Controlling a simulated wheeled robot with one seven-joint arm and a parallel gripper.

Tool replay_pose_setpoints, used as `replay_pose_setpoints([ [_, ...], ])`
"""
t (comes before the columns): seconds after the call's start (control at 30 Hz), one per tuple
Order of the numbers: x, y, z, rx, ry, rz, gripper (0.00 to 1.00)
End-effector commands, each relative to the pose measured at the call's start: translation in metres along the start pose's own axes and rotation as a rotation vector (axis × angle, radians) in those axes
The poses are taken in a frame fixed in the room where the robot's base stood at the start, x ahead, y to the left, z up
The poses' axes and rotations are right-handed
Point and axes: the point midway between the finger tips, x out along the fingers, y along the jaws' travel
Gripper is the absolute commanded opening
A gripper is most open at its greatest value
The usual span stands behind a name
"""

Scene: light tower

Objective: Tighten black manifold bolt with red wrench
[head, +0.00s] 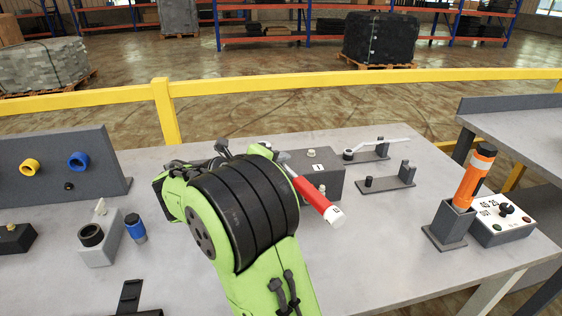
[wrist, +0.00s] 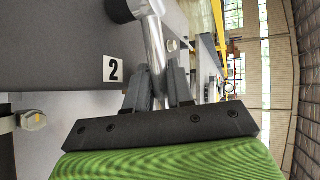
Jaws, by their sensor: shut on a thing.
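The red wrench (head: 311,195) has a red handle with a pale end and slants down to the right behind my arm in the head view. My gripper, seen in the wrist view (wrist: 160,95), is shut on a silver shaft (wrist: 155,55), apparently the wrench's. A dark round end (wrist: 121,9) shows at the shaft's top; I cannot tell whether it is the wrench head or the black bolt. The grey manifold block (head: 325,177) carries a "1" label and a pale bolt (head: 312,153). In the wrist view, its face (wrist: 55,50) seems to show a "2" label. My arm hides the block's left part.
A holder with a pale wrench (head: 378,144) and an empty holder (head: 387,182) stand to the right. An orange torch (head: 475,178) stands beside a control box (head: 503,222). A ring panel (head: 60,165) and blue cylinder (head: 135,228) are at left.

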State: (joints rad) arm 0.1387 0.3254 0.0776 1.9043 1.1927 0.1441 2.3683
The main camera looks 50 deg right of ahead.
Motion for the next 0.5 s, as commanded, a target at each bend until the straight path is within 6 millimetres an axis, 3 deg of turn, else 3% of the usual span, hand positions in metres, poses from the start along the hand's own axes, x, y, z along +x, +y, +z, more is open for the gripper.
replay_pose_setpoints([
  [0.27, 0.002, -0.002, 0.0, -0.043, -0.04, 0.018, 0.0],
  [0.5, -0.005, -0.018, 0.003, -0.039, -0.04, 0.015, 0.0],
])
